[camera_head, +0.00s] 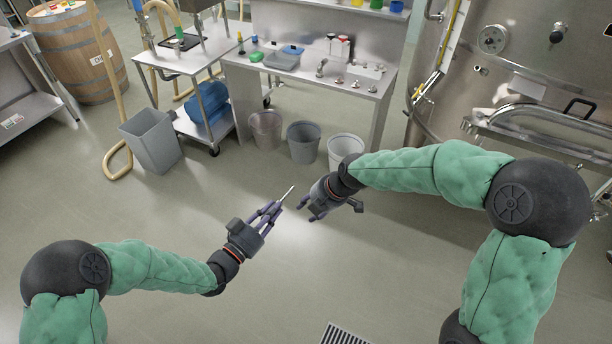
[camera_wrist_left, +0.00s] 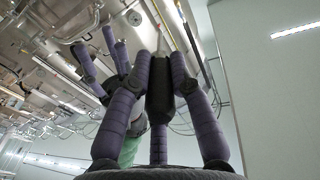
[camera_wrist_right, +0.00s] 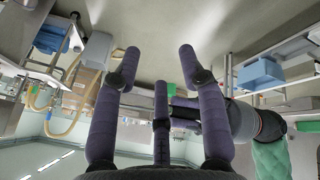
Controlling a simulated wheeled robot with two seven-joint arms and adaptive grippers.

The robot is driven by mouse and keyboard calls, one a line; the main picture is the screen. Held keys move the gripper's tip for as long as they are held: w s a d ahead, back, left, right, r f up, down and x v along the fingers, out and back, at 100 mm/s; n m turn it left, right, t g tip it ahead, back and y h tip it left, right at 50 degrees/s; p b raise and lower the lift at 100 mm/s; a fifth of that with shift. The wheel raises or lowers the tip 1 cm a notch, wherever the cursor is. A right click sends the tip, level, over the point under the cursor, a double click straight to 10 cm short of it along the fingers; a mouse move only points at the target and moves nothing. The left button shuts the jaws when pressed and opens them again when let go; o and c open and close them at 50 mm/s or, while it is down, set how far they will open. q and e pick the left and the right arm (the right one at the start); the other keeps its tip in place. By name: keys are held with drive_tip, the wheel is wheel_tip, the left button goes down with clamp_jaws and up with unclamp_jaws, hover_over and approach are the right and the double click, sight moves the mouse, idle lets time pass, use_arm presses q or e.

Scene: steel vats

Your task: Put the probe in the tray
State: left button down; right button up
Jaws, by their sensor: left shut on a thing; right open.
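The probe (camera_head: 289,193) is a thin, pale rod. My left gripper (camera_head: 272,208) is shut on it, and the rod points up and to the right past the fingertips, above the floor. My right gripper (camera_head: 307,209) is open and empty just right of the probe, with a small gap between the two grippers. In the right wrist view the right fingers (camera_wrist_right: 160,65) are spread apart. A dark, shallow tray (camera_head: 181,41) lies on the top of a steel trolley. A blue-grey tub (camera_head: 283,60) stands on the bench; I cannot tell which is the task's tray.
The trolley (camera_head: 205,53) and steel bench (camera_head: 350,82) stand at the back. Bins (camera_head: 304,142) and a grey container (camera_head: 150,140) stand on the floor before them. A steel vat (camera_head: 535,60) is at the right, a barrel (camera_head: 75,50) at the left. The middle floor is clear.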

wheel_tip(320, 180, up, 12)
drive_tip(key=a+n, duration=0.2)
drive_tip(key=n, duration=0.5)
drive_tip(key=shift+t+y, duration=0.3)
drive_tip(key=x, duration=1.1)
drive_tip(key=shift+w+f, duration=0.2)
drive_tip(key=shift+w, duration=0.05)
clamp_jaws()
use_arm(q)
drive_tip(key=c, duration=1)
unclamp_jaws()
drive_tip(key=shift+c, duration=0.2)
